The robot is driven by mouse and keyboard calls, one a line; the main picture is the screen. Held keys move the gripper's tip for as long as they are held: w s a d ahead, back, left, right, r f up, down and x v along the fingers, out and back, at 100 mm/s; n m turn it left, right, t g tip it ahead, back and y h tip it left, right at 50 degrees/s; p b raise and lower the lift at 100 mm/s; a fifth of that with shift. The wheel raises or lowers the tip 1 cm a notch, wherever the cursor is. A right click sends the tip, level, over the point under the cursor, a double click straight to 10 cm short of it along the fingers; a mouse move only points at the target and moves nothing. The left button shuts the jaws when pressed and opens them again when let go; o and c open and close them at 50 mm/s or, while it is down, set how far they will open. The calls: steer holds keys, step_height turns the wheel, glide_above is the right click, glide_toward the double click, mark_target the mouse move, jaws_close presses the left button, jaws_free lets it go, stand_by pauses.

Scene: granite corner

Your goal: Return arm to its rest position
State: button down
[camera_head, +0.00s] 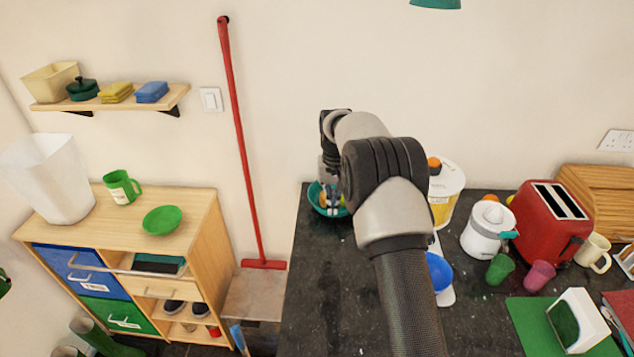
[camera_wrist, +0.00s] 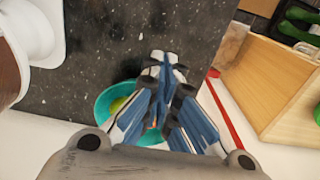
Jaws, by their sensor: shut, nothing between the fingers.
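My gripper (camera_head: 333,206) points down over the teal bowl (camera_head: 314,194) near the counter's back left corner, and its fingers are together with nothing between them. It hides part of the bowl. I cannot tell whether the fingertips are inside the bowl or above it. An orange thing shows in the bowl. In the wrist view the shut gripper (camera_wrist: 164,66) covers the middle of the teal bowl (camera_wrist: 104,103), where something yellow-green lies. My arm reaches forward over the dark counter (camera_head: 320,290).
Right of my arm stand a yellow-and-white container (camera_head: 444,199), a white juicer (camera_head: 487,230), a red toaster (camera_head: 545,225) and cups. A blue round thing (camera_head: 439,271) lies close beside my arm. A red-handled broom (camera_head: 240,150) leans left of the counter. The counter's front left is clear.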

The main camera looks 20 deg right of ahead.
steer(key=s+a+r+n+t+b, duration=0.1)
steer(key=s+a+r, duration=0.1)
steer(key=s+r, duration=0.65)
steer(key=s+a+r+n+t+b, duration=0.1)
steer(key=s+a+r+b, duration=0.15)
steer(key=s+r, duration=0.65)
steer(key=s+a+f+t, duration=0.1)
steer(key=s, duration=1.1)
steer(key=s+a+f+n+t+b, duration=0.1)
steer(key=s+a+f, duration=0.1)
steer(key=s, duration=0.9)
steer(key=shift+s+a+t, duration=0.25)
steer(key=shift+s+t, duration=0.05)
steer(key=shift+s, duration=0.05)
